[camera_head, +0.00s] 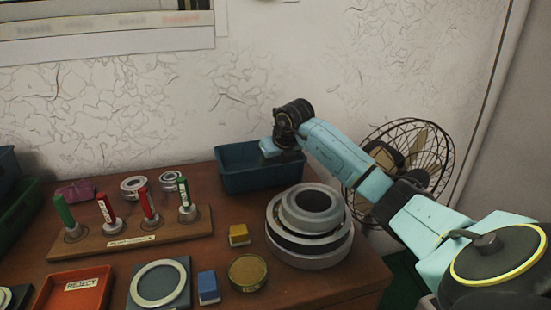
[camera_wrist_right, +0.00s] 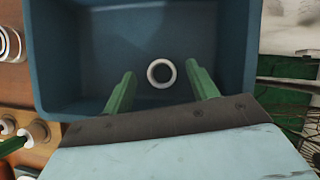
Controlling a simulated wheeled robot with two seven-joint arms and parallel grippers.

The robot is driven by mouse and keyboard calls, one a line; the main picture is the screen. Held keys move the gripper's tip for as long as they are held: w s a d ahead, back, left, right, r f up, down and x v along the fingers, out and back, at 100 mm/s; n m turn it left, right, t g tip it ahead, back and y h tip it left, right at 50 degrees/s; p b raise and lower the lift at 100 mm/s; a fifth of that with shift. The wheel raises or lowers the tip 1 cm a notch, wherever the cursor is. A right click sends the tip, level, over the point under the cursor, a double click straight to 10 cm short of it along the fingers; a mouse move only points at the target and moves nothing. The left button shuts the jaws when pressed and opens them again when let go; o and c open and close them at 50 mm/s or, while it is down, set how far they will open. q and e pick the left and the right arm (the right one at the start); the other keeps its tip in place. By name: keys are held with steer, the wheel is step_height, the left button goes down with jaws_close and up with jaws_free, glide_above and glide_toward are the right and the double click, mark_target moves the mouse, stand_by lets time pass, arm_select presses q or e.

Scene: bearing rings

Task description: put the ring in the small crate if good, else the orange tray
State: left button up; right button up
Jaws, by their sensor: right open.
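A small pale ring (camera_wrist_right: 149,73) lies on the floor of the small blue crate (camera_wrist_right: 60,60), in the right wrist view. The crate (camera_head: 262,182) stands at the back of the table in the head view. My right gripper (camera_wrist_right: 160,69) is open above the crate, with one green finger on each side of the ring in the picture; nothing is held. In the head view it shows over the crate (camera_head: 274,150), where the ring is hidden. The orange tray (camera_head: 61,298), labelled REJECT, is at the front left and its visible part looks empty. My left gripper is out of view.
A wooden rack (camera_head: 125,244) holds several red- and green-handled plugs. A yellow block (camera_head: 239,235), a blue block (camera_head: 208,287), a round tin (camera_head: 247,273) and a large ring on a pad (camera_head: 183,270) lie in front. A fan (camera_head: 425,150) stands behind.

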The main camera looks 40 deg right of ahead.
steer(key=shift+r, duration=0.4)
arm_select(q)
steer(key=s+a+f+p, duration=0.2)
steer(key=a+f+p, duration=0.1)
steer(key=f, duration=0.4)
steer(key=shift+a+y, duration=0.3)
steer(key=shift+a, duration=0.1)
arm_select(e)
steer(key=v, duration=1.2)
steer(key=shift+r, duration=0.2)
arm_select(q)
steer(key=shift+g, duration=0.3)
